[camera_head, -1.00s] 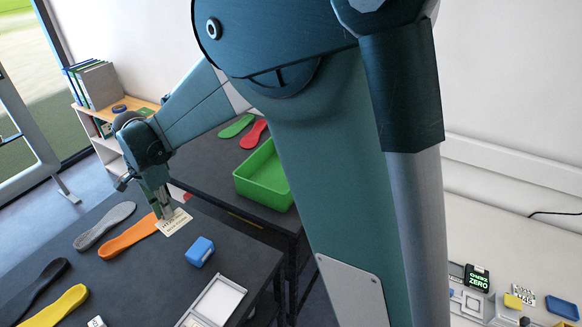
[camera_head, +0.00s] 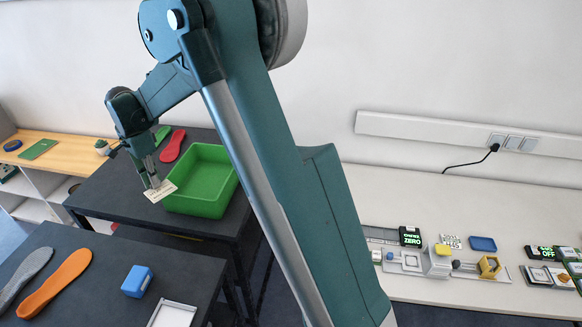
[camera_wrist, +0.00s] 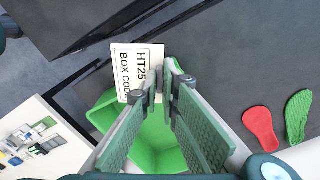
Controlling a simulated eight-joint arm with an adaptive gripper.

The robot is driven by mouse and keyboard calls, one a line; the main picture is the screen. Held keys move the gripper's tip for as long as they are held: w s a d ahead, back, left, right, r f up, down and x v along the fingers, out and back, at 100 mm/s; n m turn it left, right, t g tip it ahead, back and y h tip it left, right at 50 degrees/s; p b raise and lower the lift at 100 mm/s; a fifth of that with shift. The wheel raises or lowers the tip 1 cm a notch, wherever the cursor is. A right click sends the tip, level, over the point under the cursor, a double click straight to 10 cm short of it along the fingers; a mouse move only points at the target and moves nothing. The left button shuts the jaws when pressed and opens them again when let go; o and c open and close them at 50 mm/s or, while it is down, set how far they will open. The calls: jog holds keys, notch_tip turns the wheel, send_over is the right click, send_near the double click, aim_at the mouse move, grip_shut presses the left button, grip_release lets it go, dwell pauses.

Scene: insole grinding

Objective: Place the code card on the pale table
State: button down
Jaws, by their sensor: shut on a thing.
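The code card (camera_head: 160,191) is a small pale card with dark print. In the wrist view the card (camera_wrist: 135,68) reads "HT25 BOX CODE". My gripper (camera_head: 151,183) is shut on the card near one edge, and its fingers (camera_wrist: 162,92) show close together in the wrist view. The card is held above the far dark table, beside the green bin's left corner. The pale table (camera_head: 430,187) runs along the wall at the right, well apart from the card. In the wrist view the pale table (camera_wrist: 38,145) is at the lower left.
The green bin (camera_head: 196,202) stands on the far dark table (camera_head: 108,190). A blue block (camera_head: 137,281) and insoles lie on the near dark table (camera_head: 88,240).

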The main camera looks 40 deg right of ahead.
jog(key=w+d+m, duration=0.2)
jog(key=d, duration=1.5)
jog(key=w+d+m+b, duration=0.1)
jog(key=w+d+m, duration=0.1)
jog(key=d, duration=1.4)
jog(key=w+d+m, duration=0.3)
jog(key=d, duration=1.4)
jog(key=s+d+m, duration=0.2)
jog(key=s+d, duration=0.5)
jog(key=d, duration=0.8)
jog(key=s+d+m+b, duration=0.1)
jog(key=s+d, duration=0.5)
jog(key=d, duration=0.8)
jog(key=s+d+m, duration=0.2)
jog(key=s+d, duration=0.5)
jog(key=d, duration=0.8)
notch_tip(320, 180, down, 20)
jog(key=shift+s+f, duration=0.15)
jog(key=shift+f, duration=0.1)
jog(key=shift+f, duration=0.1)
jog(key=shift+f, duration=3)
